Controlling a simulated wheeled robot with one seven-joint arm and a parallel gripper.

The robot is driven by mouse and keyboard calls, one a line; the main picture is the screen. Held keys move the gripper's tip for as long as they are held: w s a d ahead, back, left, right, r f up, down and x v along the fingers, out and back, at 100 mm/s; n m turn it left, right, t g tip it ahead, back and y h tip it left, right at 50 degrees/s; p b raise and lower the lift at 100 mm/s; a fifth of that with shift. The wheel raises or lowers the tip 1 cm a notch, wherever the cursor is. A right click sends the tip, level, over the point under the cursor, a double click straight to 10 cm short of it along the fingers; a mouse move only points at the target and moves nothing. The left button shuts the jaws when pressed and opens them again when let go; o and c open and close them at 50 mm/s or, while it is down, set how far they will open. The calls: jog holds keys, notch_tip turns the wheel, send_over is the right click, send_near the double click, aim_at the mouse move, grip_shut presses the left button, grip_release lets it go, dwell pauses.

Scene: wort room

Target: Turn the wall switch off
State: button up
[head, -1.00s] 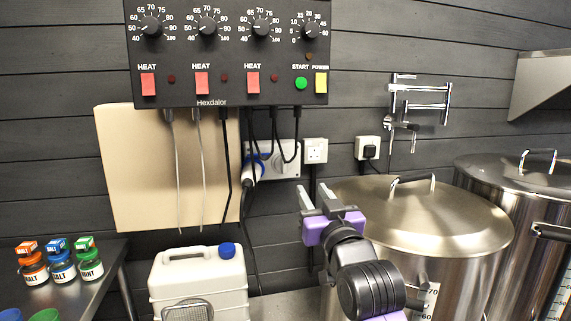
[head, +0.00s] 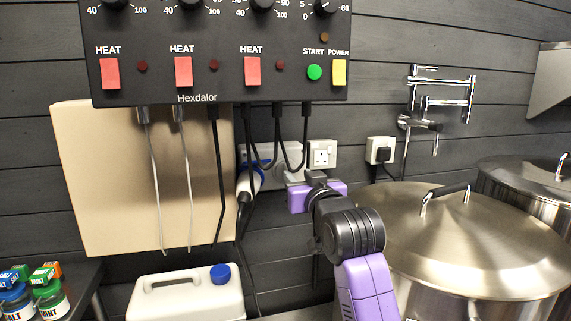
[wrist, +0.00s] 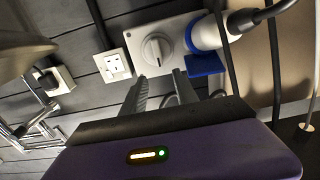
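The wall switch is a white rotary knob (wrist: 156,49) on a pale wall plate (wrist: 178,28), with a blue and white round plug (wrist: 210,35) fitted beside it. In the wrist view the knob is unobstructed, with its raised grip running roughly up and down the picture. In the head view the plate (head: 289,152) shows below the control box, and my gripper hides most of the knob. My gripper (wrist: 162,84) is open and empty. Its grey fingers point at the wall, just short of the knob and apart from it in the wrist view.
Black cables (head: 276,135) hang from the control box (head: 220,60) near the plate. A white socket (head: 321,154) and a black-plugged socket (head: 381,150) are to the right. Steel kettles (head: 465,235) stand right; a white canister (head: 185,295) stands lower left.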

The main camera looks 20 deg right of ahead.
aim_at(288, 166)
jog(key=shift+w, duration=4)
jog(key=shift+c, duration=0.2)
grip_shut()
